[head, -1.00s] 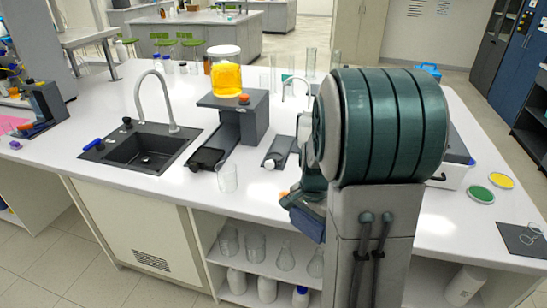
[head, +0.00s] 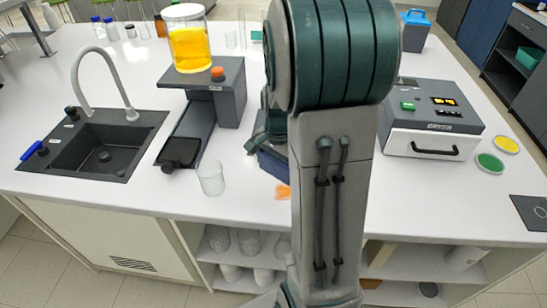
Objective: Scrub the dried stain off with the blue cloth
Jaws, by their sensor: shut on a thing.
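The dried stain is an orange patch (head: 282,192) on the white counter near its front edge, partly behind my arm. My gripper (head: 268,145) is low over the counter, just behind the stain, and mostly hidden by my own arm. It is shut on the blue cloth (head: 271,165), a dark blue piece showing beneath it. The cloth's lower edge is close to the stain. I cannot tell whether the cloth touches the counter.
An empty glass beaker (head: 211,178) stands left of the stain. A grey stand (head: 228,85) holds a jar of orange liquid (head: 188,40). A black sink (head: 95,150) is at left. A dryer (head: 432,120) and green and yellow dishes (head: 490,163) are at right.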

